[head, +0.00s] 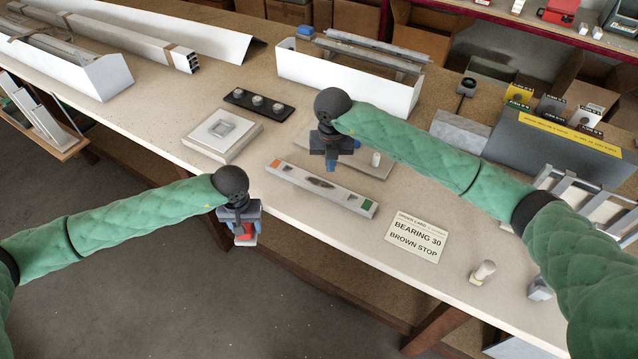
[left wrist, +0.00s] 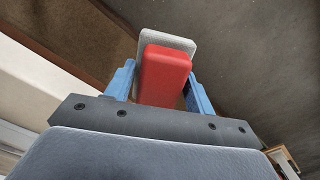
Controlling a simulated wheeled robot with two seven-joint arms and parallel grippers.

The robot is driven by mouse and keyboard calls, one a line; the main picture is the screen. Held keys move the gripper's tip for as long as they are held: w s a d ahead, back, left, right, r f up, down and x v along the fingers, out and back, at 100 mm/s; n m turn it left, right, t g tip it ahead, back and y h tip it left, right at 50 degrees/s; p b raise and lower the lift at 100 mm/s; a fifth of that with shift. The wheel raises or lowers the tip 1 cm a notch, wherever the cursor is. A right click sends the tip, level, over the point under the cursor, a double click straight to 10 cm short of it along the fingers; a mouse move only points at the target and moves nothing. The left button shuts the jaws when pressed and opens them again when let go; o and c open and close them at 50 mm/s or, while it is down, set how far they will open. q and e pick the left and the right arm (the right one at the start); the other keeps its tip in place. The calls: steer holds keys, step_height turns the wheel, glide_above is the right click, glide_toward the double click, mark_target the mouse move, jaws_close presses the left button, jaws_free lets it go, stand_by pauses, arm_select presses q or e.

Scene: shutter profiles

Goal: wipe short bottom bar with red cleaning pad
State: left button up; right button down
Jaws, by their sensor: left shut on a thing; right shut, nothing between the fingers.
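My left gripper (head: 243,234) is shut on the red cleaning pad (head: 243,230), in front of the table's front edge. In the left wrist view the red pad (left wrist: 164,75) sits between the blue fingers, with a pale plate (left wrist: 170,42) beyond it. The short bottom bar (head: 320,188) lies on the table to the right of my left gripper. It is a light bar with dark smudges in the middle, an orange mark at its left end and a green mark at its right end. My right gripper (head: 330,164) is shut and empty, above the table just behind the bar.
An order card (head: 418,237) reads "BEARING 30 BROWN STOP". A white square block (head: 222,134) and a black strip with knobs (head: 259,104) lie behind the bar. A white trough (head: 345,82) with profiles stands at the back. A small pale peg (head: 483,271) stands at the front right.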

mark_target(330, 183)
arm_select(q)
steer(key=shift+f+b, duration=0.55)
steer(key=shift+f, duration=0.05)
arm_select(e)
steer(key=shift+f, duration=2.25)
arm_select(q)
steer(key=shift+f+b, duration=0.5)
arm_select(e)
steer(key=shift+f, duration=0.6)
steer(key=shift+r, duration=0.1)
arm_select(q)
steer(key=shift+r+p, duration=0.5)
arm_select(e)
steer(key=shift+r, duration=2)
arm_select(q)
steer(key=shift+r, duration=0.15)
arm_select(e)
steer(key=shift+r, duration=0.95)
